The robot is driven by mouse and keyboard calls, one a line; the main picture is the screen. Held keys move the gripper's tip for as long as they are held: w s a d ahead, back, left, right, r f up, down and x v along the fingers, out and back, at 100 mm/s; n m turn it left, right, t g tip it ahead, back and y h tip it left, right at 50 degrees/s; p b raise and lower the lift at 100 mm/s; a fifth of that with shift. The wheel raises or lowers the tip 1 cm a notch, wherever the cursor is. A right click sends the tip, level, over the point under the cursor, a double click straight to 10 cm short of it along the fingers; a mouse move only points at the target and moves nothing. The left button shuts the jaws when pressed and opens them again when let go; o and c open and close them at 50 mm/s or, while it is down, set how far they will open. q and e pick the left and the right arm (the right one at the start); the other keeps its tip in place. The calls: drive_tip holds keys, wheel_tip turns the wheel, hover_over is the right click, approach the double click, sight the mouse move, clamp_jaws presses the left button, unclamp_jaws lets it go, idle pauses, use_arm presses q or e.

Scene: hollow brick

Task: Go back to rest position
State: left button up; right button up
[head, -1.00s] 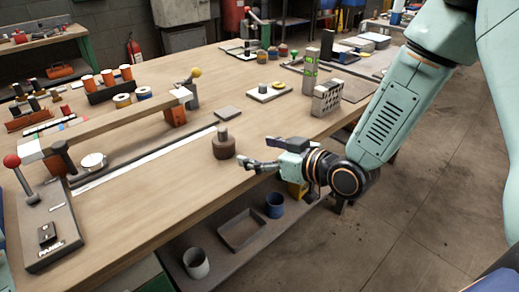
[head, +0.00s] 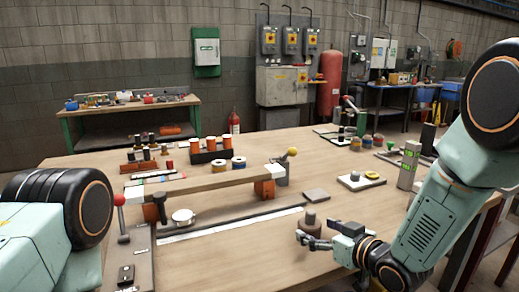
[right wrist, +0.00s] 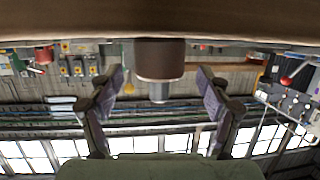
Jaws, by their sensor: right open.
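In the right wrist view the picture is upside down. There the open fingers (right wrist: 160,88) are on either side of the brown weight (right wrist: 160,58) in the picture, and nothing is gripped. My left arm shows at the left edge of the head view; its gripper is out of view. The hollow brick does not show now.
A small grey plate (head: 316,195), a white tray (head: 350,185) and a green-white block (head: 408,168) stand farther back.

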drive_tip(key=x, duration=0.2)
drive_tip(key=shift+w+a+f, duration=0.1)
drive_tip(key=shift+w+f, duration=0.05)
drive_tip(key=shift+w, duration=0.1)
